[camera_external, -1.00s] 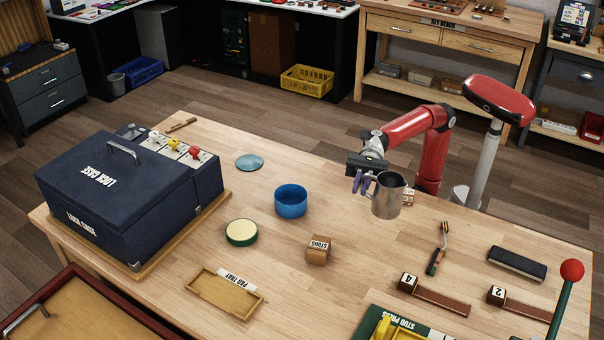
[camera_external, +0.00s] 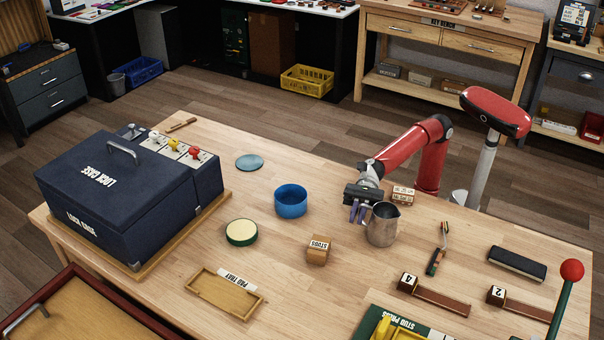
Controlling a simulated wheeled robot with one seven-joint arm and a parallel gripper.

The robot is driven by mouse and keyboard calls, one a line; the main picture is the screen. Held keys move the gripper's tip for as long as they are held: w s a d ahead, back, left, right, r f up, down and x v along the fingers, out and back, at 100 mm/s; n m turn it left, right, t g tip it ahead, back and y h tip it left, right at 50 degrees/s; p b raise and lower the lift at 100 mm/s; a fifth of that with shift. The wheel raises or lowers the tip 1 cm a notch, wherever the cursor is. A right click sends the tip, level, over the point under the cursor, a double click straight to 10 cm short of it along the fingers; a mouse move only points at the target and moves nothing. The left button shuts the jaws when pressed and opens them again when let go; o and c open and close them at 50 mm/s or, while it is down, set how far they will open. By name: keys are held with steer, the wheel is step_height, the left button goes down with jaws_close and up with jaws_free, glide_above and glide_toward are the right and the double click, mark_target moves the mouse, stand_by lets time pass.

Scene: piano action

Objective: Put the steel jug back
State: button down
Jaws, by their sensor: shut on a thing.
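The steel jug (camera_external: 383,226) is a grey metal cup, upright, at the right of the table's middle, in front of my arm. My gripper (camera_external: 361,212) is at the jug's left side, where the handle is, and is shut on it. The handle is mostly hidden by the fingers. The jug's base is at or very near the tabletop; I cannot tell whether it touches.
A small labelled block (camera_external: 403,195) stands just behind the jug. A wooden STUDS block (camera_external: 318,250) and a blue bowl (camera_external: 291,201) are to the left. A brush-like tool (camera_external: 437,250) lies to the right. Bare wood (camera_external: 365,280) lies in front.

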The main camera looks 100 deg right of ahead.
steer(key=shift+f, duration=0.1)
steer(key=c, duration=1.5)
jaws_free()
steer(key=v, duration=1.2)
steer(key=shift+d, duration=0.1)
